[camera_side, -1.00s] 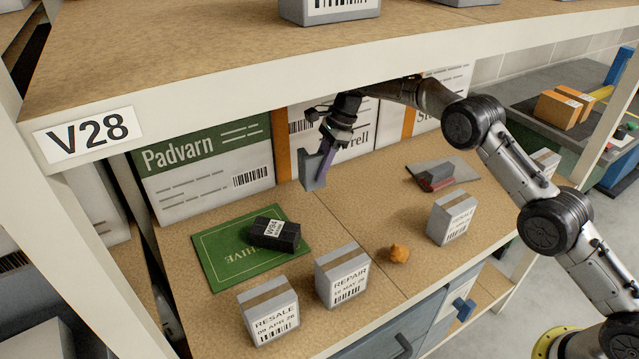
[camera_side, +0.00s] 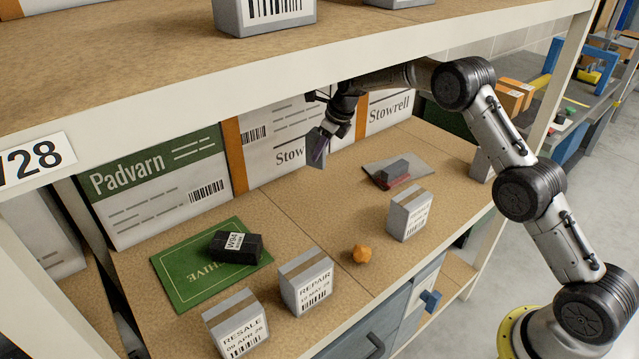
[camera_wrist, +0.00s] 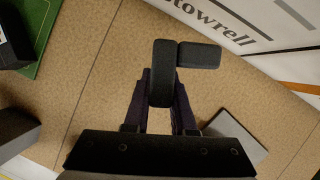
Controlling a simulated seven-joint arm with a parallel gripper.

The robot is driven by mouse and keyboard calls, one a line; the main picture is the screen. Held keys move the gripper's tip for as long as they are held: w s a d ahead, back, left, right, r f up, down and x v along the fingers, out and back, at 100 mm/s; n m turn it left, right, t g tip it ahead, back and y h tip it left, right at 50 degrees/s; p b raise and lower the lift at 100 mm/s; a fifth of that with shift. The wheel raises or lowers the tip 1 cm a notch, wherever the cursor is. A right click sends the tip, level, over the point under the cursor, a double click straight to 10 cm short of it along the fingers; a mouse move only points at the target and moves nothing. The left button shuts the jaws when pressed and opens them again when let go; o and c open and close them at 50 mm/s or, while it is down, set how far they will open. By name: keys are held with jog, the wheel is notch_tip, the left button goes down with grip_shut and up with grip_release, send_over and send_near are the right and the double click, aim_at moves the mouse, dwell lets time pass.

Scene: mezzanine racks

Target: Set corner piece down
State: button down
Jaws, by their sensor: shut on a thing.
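The corner piece (camera_side: 314,150) is a dark grey L-shaped block. In the wrist view it (camera_wrist: 199,55) shows as a thick bar with a shorter arm to the right. My gripper (camera_side: 322,146) is shut on it, and in the wrist view the dark fingers (camera_wrist: 163,100) flank its longer arm. The piece hangs above the shelf board (camera_side: 310,215), in front of the white Stowrell carton (camera_side: 290,125). Its lower end looks clear of the board, but the exact gap cannot be told.
A green mat (camera_side: 190,285) bears a black box (camera_side: 236,247). Grey boxes (camera_side: 306,282), (camera_side: 235,322), (camera_side: 409,215) and an orange lump (camera_side: 361,254) stand nearer the front. A grey sheet (camera_side: 412,168) with a block lies right. An upper shelf (camera_side: 330,62) overhangs. The board's middle is clear.

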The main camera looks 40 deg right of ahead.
aim_at(325, 166)
jog(key=shift+d+f, duration=0.15)
jog(key=shift+f, duration=3.75)
jog(key=shift+f, duration=0.1)
jog(key=c, duration=0.7)
grip_release()
jog(key=shift+c, duration=0.2)
jog(key=v, duration=0.7)
jog(key=shift+s+r, duration=0.1)
jog(key=shift+r, duration=0.25)
